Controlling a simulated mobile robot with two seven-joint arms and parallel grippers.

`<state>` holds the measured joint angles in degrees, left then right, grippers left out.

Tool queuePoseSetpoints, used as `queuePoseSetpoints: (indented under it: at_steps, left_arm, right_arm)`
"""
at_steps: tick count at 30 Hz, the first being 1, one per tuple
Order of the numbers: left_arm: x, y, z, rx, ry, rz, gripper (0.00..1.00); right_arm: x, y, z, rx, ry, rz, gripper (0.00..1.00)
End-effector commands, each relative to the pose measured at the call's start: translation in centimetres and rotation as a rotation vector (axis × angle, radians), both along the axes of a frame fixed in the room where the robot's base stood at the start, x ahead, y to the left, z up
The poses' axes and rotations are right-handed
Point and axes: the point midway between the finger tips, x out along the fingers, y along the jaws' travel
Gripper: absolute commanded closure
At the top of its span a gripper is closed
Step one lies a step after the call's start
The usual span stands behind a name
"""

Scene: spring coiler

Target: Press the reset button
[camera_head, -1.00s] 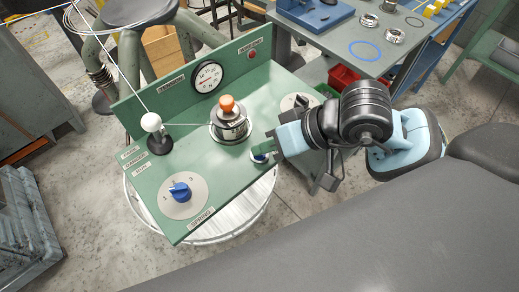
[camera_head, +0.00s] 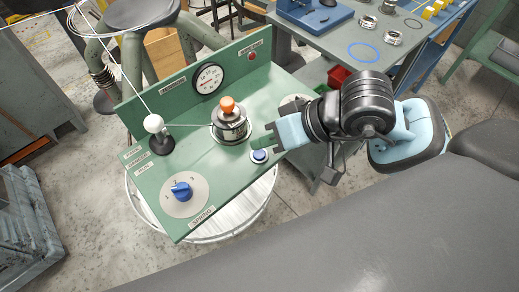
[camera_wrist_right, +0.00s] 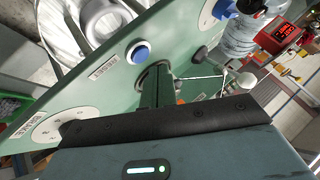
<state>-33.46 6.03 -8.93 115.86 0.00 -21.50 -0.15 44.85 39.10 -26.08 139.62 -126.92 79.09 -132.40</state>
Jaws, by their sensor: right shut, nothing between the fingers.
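A blue push button (camera_head: 259,156) in a pale ring sits near the front right edge of the green machine panel (camera_head: 198,160). My left gripper is not in view.
On the panel stand a coiler spindle with an orange top (camera_head: 229,108), a white-knobbed lever (camera_head: 154,124) and a blue selector knob (camera_head: 181,191). A gauge (camera_head: 207,78) and a red lamp (camera_head: 252,56) are on the upright back. A grey table (camera_head: 345,35) stands behind.

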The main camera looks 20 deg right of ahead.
Motion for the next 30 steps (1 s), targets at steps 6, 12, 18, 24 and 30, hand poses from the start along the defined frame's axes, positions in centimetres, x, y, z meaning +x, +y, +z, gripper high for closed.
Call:
queuePoseSetpoints:
  at_steps: [6, 12, 18, 24, 30]
  left_arm:
    - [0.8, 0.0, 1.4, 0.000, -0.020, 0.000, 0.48]
    - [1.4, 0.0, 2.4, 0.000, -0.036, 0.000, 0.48]
    - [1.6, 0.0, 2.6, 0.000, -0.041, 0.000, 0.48]
    - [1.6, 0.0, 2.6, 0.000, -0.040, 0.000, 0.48]
    - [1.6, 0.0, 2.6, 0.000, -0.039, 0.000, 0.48]
  right_arm:
    - [0.0, 0.0, 2.3, -0.002, -0.006, -0.001, 1.00]
    - [0.1, 0.0, 3.9, -0.001, -0.006, 0.000, 1.00]
    - [0.0, 0.0, 4.4, -0.001, -0.001, -0.001, 1.00]
    - [0.0, 0.0, 4.3, -0.001, -0.001, -0.001, 1.00]
    - [0.0, 0.0, 4.3, -0.001, -0.001, -0.001, 1.00]
